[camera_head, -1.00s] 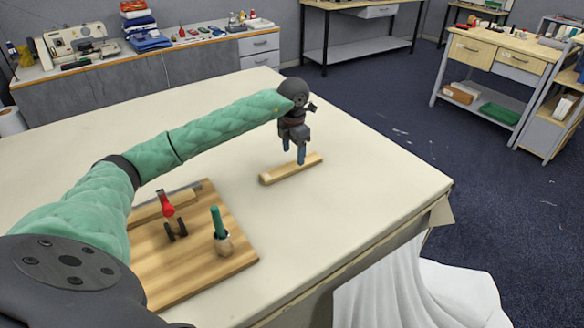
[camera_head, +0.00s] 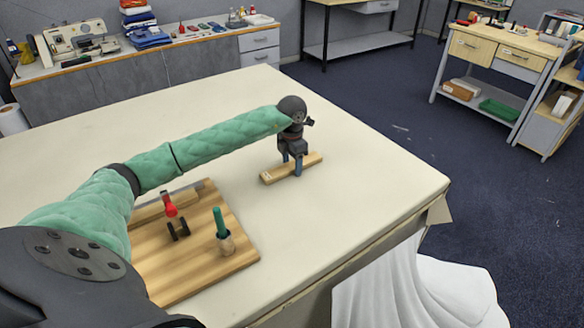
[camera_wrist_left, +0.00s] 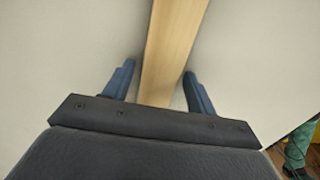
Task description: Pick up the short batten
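The short batten (camera_head: 310,161) is a pale wooden bar lying on the cloth table. In the left wrist view the batten (camera_wrist_left: 172,45) runs lengthwise between the fingers. My left gripper (camera_head: 292,172) is lowered over the middle of the batten, with one finger on each side. In the left wrist view the gripper (camera_wrist_left: 158,82) is open, with a gap between each blue finger and the wood. My right gripper is not in view.
A wooden board (camera_head: 200,262) on the table holds a red-handled tool (camera_head: 169,208), a green-handled tool (camera_head: 219,222) in a holder, and another wooden bar. The cloth table (camera_head: 340,215) is clear around the batten. Its right edge is beyond the batten.

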